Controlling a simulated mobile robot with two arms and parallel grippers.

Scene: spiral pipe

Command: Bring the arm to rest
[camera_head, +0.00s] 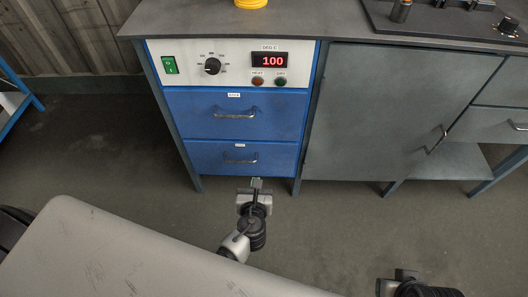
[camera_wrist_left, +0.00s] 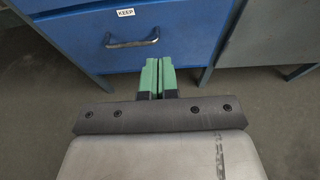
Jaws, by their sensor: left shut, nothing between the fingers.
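My left gripper (camera_head: 257,183) is in front of the blue cabinet's lower drawer (camera_head: 240,159), low over the floor, in the head view. In the left wrist view its two green fingers (camera_wrist_left: 160,76) are together with nothing between them. They point toward the drawer front with the KEEP label, and I cannot tell how far apart they are from it. Part of my right arm (camera_head: 420,290) shows at the bottom right of the head view. Its fingers cannot be made out clearly.
The upper drawer (camera_head: 233,115) and the lower one look closed. Above them is a control panel (camera_head: 220,65) with a knob and a display reading 100. A grey cabinet door (camera_head: 375,110) is to the right. The floor (camera_head: 110,150) at left is clear.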

